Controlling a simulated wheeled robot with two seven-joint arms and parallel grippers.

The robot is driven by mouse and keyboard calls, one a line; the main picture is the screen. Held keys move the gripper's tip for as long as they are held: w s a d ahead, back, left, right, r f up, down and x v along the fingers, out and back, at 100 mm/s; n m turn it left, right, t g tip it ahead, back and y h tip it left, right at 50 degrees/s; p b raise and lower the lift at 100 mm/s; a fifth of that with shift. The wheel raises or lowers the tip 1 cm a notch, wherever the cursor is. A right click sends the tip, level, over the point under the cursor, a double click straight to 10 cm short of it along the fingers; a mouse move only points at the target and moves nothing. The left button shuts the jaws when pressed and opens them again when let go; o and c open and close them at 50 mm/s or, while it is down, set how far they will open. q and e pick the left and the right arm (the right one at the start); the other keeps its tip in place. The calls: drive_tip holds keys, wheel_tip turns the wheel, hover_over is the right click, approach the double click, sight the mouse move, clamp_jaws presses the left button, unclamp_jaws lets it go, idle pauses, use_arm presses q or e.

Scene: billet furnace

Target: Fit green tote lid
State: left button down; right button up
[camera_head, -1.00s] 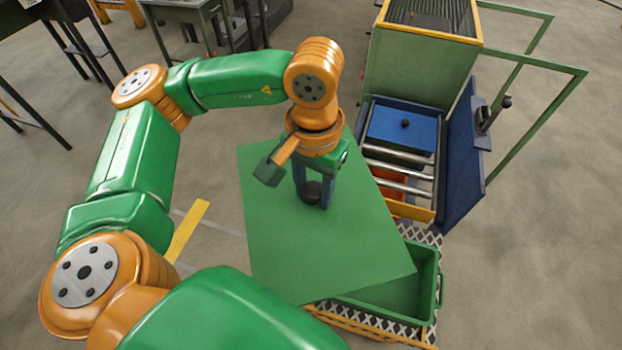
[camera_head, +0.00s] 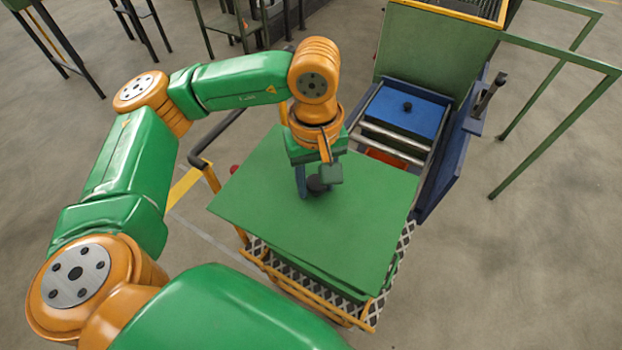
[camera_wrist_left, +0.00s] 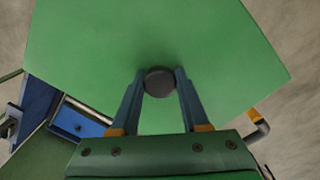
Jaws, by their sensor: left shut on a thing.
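The green tote lid (camera_head: 345,228) is a flat green sheet with a dark round knob (camera_head: 318,186) near its middle. My left gripper (camera_head: 318,187) is shut on this knob from above. In the left wrist view, its two blue fingers stand on both sides of the dark knob (camera_wrist_left: 159,82), and the lid (camera_wrist_left: 95,45) fills most of the picture. The lid lies over the green tote (camera_head: 345,287), of which only a thin strip shows below the lid's front edge. I cannot tell whether the lid touches the rim. My right gripper is not in view.
The tote sits in a cart with white mesh sides and a yellow rail (camera_head: 300,296). Behind it stands a green machine (camera_head: 432,50) with a blue tray (camera_head: 405,110) and rollers. Green rails (camera_head: 555,130) stand at the right. Open floor lies at the right front.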

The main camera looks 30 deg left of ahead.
sight(322, 193)
use_arm(q)
drive_tip(key=f+n+b, duration=0.1)
drive_tip(key=f+n, duration=0.1)
drive_tip(key=w+f+n+b, duration=0.1)
drive_tip(key=n, duration=0.2)
drive_tip(key=f+n+b, duration=0.1)
drive_tip(key=f+n, duration=0.1)
drive_tip(key=n, duration=0.1)
drive_tip(key=shift+w+d+f, duration=0.25)
drive_tip(key=shift+w+f, duration=0.05)
drive_tip(key=shift+w, duration=0.05)
drive_tip(key=w+d+f+n+b, duration=0.1)
drive_tip(key=w+f+n+b, duration=0.1)
drive_tip(key=f+n+b, duration=0.4)
drive_tip(key=w+d+f+n+b, duration=0.1)
drive_tip(key=f+n+b, duration=0.6)
drive_tip(key=f+n, duration=0.8)
drive_tip(key=w+n, duration=0.1)
drive_tip(key=n, duration=0.5)
drive_tip(key=shift+d+f+n, duration=0.15)
drive_tip(key=shift+f+n, duration=0.15)
drive_tip(key=shift+f, duration=0.1)
drive_tip(key=shift+f+b, duration=0.75)
drive_tip(key=shift+b, duration=0.1)
drive_tip(key=shift+c, duration=1.6)
unclamp_jaws()
drive_tip(key=shift+s, duration=0.1)
